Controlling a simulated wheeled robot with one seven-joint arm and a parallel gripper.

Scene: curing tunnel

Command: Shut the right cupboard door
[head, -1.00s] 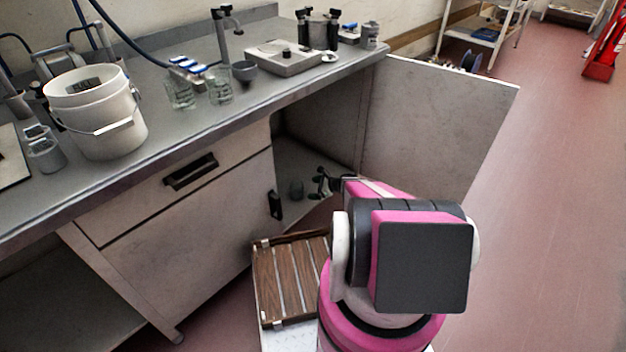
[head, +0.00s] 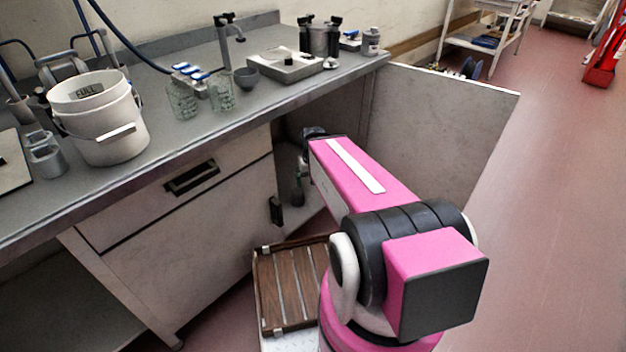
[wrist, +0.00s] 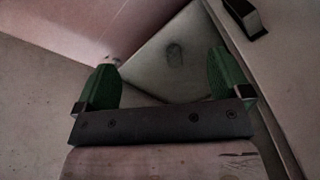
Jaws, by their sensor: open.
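The right cupboard door (head: 445,130) is a pale grey panel, standing wide open and swung out to the right from the far end of the bench. I see no contact with the door.
The bench top (head: 150,170) runs along the left, with a white bucket (head: 100,125), glass beakers (head: 222,95) and a tap. A slatted wooden rack (head: 288,285) is low in front. The red floor (head: 550,220) is clear on the right.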

